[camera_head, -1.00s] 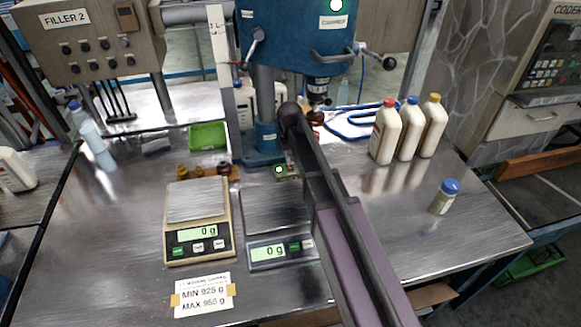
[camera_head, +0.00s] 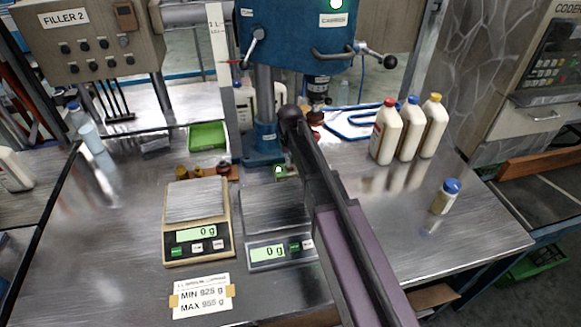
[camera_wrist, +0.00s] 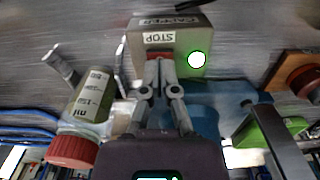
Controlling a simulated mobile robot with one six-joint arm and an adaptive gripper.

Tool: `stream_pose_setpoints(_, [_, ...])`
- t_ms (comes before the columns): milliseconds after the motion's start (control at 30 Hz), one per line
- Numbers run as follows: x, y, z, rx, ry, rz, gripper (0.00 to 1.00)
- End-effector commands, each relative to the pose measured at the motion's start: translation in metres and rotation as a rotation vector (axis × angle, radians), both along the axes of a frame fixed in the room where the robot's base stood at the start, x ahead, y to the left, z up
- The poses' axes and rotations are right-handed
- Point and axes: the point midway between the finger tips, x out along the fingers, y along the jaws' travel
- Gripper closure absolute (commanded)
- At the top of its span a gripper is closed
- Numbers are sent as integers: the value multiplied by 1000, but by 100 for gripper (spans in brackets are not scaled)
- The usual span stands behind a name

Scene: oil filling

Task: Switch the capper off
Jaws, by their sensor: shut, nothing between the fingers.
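The capper (camera_head: 295,40) is a blue machine at the back of the bench, with a lit green lamp (camera_head: 337,4) above its label. Its control box (camera_wrist: 135,45) lies at the foot, with upside-down CAPPER and STOP labels in the wrist view. A green lamp (camera_wrist: 197,60) on it is lit, and it also shows in the head view (camera_head: 279,170). My gripper (camera_wrist: 160,62) is shut and empty, its tips at the red stop button (camera_wrist: 158,54), covering part of it. I cannot tell whether they press it. In the head view my arm hides the gripper.
Two scales (camera_head: 197,232) (camera_head: 280,250) stand in front of the capper. Several white bottles (camera_head: 385,135) stand right. A small blue-capped bottle (camera_head: 445,197) is near the right edge. In the wrist view, a red-capped bottle (camera_wrist: 88,100) is left of my fingers and a green tray (camera_wrist: 265,133) right.

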Motion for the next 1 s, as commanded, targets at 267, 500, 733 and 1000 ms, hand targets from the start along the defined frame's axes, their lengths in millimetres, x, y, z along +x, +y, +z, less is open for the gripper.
stream_pose_setpoints(267, [0,0,-4,0,0,0,100])
stream_pose_setpoints(500, [0,0,-6,0,0,0,100])
stream_pose_setpoints(733, [0,0,-9,0,0,0,100])
stream_pose_setpoints(1000, [0,0,-11,0,0,0,100])
